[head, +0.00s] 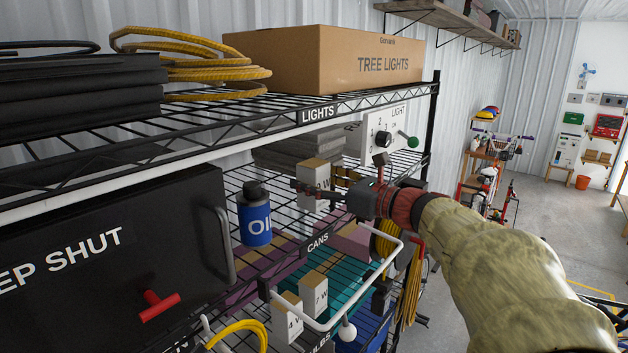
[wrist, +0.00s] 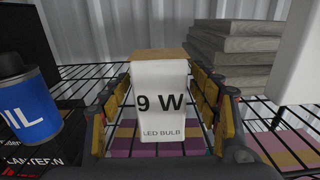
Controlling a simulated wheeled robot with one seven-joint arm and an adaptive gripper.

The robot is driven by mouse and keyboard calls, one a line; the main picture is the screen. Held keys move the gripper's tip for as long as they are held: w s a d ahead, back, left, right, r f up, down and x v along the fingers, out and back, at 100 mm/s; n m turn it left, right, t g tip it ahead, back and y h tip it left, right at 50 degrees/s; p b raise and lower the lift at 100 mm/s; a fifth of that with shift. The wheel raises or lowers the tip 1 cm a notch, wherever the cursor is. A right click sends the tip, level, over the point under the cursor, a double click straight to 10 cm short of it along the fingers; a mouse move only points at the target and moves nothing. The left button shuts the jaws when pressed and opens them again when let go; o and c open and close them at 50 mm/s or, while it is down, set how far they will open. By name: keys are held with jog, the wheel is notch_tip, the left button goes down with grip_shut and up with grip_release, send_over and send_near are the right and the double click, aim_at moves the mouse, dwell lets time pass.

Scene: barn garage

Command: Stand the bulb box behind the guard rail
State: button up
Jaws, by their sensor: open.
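The bulb box (head: 313,176), white with a tan top, stands upright on the wire shelf labelled CANS. In the wrist view the box (wrist: 160,105) reads "9 W LED BULB". My gripper (head: 322,191) is open at the box, with yellow-padded fingers on its left and right in the wrist view; a gap shows on each side. The white guard rail (head: 328,324) runs along the front of the lower shelf, whose label is partly hidden. Two similar boxes, 4 W (head: 287,322) and 7 W (head: 314,293), stand behind that rail.
A blue oil can (head: 254,216) stands left of the bulb box. Grey boards (wrist: 229,56) are stacked behind it to the right. A white light-switch panel (head: 384,132) is close to my wrist. The LIGHTS shelf (head: 190,138) runs overhead; a yellow hose (head: 240,333) hangs low in front.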

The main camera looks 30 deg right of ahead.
jog(key=shift+r, duration=0.3)
jog(key=b+v, duration=0.2)
jog(key=v, duration=1)
